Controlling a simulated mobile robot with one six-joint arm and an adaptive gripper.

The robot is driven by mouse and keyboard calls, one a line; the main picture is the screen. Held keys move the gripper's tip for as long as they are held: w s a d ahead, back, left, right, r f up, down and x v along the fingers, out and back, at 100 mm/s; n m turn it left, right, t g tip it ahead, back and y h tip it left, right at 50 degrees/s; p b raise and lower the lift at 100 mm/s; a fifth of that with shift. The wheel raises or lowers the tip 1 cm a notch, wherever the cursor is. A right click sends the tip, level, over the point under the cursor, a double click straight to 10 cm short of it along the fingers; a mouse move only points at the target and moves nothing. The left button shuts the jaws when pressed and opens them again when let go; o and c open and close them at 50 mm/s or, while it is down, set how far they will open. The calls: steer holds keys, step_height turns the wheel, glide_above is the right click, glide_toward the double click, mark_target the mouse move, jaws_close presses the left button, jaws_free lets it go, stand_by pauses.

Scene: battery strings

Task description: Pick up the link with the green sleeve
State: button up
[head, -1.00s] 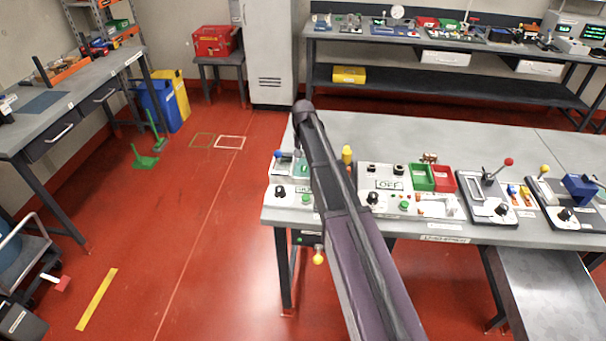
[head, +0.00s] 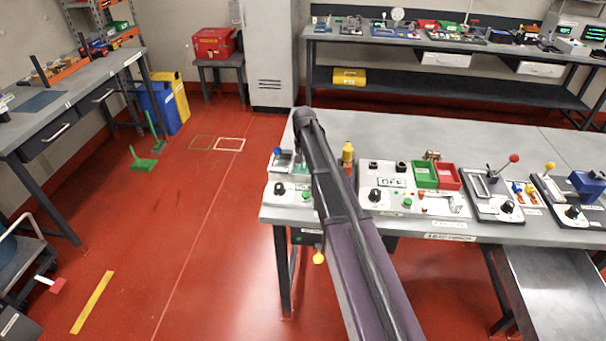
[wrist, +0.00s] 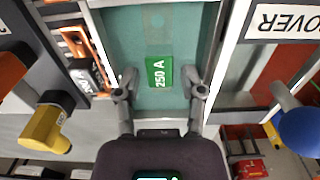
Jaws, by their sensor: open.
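In the wrist view, a green sleeve marked "250 A" (wrist: 159,72) shows in front of a pale teal panel or window. It lies between and just beyond my fingertips. My gripper (wrist: 160,88) is open, with one finger on each side of the sleeve and no visible grip on it. Whether the fingers touch it I cannot tell. The link's metal ends are not clearly visible. In the head view, my own arm covers part of the bench station, and neither the gripper nor the green sleeve can be made out there.
In the wrist view, a yellow knob (wrist: 45,128) stands at left and a blue knob (wrist: 298,130) at right. A "COVER" label (wrist: 284,22) is at upper right. In the head view, the bench (head: 450,130) carries several control panels, with green (head: 425,174) and red trays (head: 447,177).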

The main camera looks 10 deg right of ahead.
steer(key=shift+f, duration=0.45)
stand_by(0.3)
jaws_close()
